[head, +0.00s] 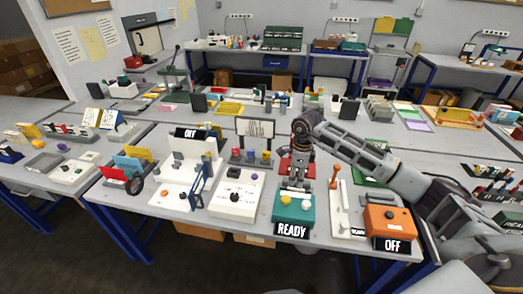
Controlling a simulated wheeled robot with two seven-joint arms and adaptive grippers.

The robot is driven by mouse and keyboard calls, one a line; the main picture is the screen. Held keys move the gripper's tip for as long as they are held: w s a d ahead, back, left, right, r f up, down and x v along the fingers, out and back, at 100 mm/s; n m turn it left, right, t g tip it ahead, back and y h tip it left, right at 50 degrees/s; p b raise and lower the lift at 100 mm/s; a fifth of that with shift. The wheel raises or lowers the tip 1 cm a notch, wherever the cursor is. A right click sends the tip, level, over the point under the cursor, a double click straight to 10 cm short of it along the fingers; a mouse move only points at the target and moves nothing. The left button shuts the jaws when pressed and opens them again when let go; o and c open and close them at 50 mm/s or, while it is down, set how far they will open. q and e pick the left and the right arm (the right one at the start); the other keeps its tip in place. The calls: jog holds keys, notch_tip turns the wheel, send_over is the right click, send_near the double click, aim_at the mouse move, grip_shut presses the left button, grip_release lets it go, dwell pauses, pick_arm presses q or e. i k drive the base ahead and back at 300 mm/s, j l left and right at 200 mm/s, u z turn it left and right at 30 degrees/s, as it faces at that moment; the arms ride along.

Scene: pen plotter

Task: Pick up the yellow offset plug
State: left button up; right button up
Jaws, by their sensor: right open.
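My right gripper (296,184) points down behind the teal box (293,212) with the READY sign, its fingers open. I cannot see anything between them. The yellow offset plug cannot be picked out for certain. A small rack (250,163) under an upright printed sheet holds several small coloured pieces, too small to tell apart well; it stands left of my right gripper, apart from it. A yellow knob (308,199) sits on top of the teal box. My left gripper is not in view.
An orange box (388,221) with an OFF sign stands right of the teal box, beside a white panel with an orange lever (334,176). A white box with a dark knob (235,197) stands to the left. A red item (284,165) lies behind my right gripper. The table is crowded.

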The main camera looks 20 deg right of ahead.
aim_at(266, 155)
jog(key=i, duration=1)
